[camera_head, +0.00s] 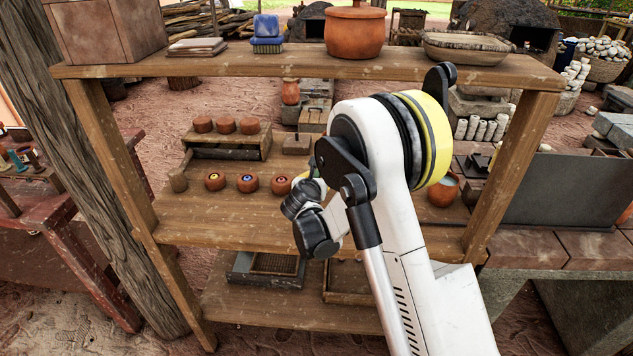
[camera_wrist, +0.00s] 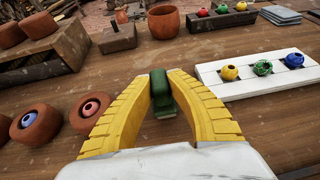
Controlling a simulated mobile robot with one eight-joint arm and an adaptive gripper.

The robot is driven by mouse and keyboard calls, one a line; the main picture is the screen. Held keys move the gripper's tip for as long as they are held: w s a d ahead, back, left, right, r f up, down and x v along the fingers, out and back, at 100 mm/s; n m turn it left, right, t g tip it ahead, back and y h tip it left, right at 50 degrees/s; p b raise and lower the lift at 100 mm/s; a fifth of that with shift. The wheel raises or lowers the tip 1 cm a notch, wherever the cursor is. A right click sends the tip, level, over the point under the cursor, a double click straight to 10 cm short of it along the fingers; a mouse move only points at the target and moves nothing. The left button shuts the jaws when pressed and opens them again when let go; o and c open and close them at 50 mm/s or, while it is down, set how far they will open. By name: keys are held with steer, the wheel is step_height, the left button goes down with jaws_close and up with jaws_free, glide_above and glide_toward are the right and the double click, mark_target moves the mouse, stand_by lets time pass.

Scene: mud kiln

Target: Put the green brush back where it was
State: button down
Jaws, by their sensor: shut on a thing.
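My gripper (camera_wrist: 160,88) has its yellow ribbed fingers closed on the green brush (camera_wrist: 161,93) in the wrist view. The brush shows as a dark green block between the fingertips, with a paler strip at its lower edge. It is over the wooden shelf board (camera_wrist: 258,130); I cannot tell whether it touches the board. In the head view my arm hides most of the gripper and the brush, above the middle shelf (camera_head: 215,232).
Clay pots with coloured beads (camera_wrist: 91,110) stand left of my gripper, by a wooden stand (camera_wrist: 50,65). A white rack (camera_wrist: 235,85) with small coloured pots lies right. A block (camera_wrist: 117,40) and clay cup (camera_wrist: 163,22) are behind. Bare board lies front right.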

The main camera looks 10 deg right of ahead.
steer(key=shift+r, duration=0.15)
steer(key=c, duration=1.4)
jaws_free()
